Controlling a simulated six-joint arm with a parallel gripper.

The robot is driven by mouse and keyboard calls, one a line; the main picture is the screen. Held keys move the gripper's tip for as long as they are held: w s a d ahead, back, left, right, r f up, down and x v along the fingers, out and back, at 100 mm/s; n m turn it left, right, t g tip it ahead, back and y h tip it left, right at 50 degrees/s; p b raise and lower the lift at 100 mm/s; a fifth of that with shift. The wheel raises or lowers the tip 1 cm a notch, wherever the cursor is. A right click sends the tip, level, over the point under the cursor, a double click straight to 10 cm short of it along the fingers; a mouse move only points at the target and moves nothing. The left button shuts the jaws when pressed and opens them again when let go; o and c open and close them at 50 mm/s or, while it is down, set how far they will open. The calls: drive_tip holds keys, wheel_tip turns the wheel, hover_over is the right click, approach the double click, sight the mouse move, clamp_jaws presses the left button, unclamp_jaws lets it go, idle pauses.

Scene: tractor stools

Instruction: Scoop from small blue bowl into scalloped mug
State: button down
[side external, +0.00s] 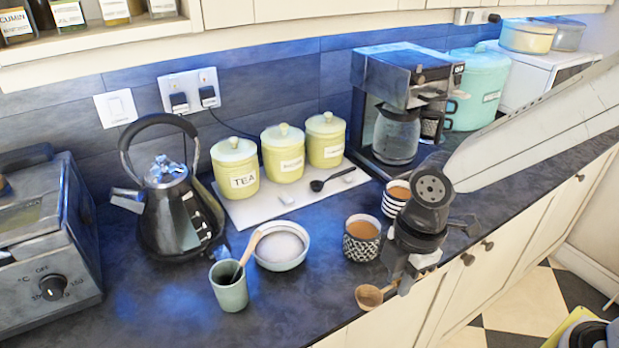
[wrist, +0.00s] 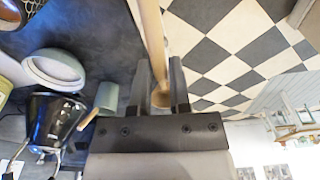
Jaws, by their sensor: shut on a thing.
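In the wrist view the scoop's wooden handle (wrist: 154,42) runs up from between my fingers (wrist: 160,95). Whether the head holds anything is unclear. The small blue bowl (side external: 281,262), filled with pale, sugar-like contents, stands left of the scoop; it also shows in the wrist view (wrist: 52,82). The scalloped mug (side external: 362,252), black and white with brown contents, stands upright just left of my gripper and behind the scoop head.
A pale green cup (side external: 232,296) with utensils stands left of the scoop, in front of the bowl. A striped mug (side external: 394,204) stands behind the scalloped mug. A kettle (side external: 172,215), yellow canisters (side external: 283,160) and a coffee maker (side external: 395,80) line the back. The counter's front edge drops to a checkered floor.

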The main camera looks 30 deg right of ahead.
drive_tip(key=w+a+n+y, duration=0.2)
drive_tip(key=w+a+n, duration=0.3)
drive_tip(key=w+n, duration=0.8)
drive_tip(key=w+a+n+y, duration=0.2)
drive_tip(key=w+a+n, duration=0.4)
drive_tip(key=w+n, duration=0.7)
drive_tip(key=shift+w+a+r+n+t+y, duration=0.2)
drive_tip(key=shift+n+t+y, duration=0.15)
drive_tip(key=shift+n, duration=4.25)
drive_tip(key=shift+d+f, duration=0.1)
drive_tip(key=shift+f, duration=0.05)
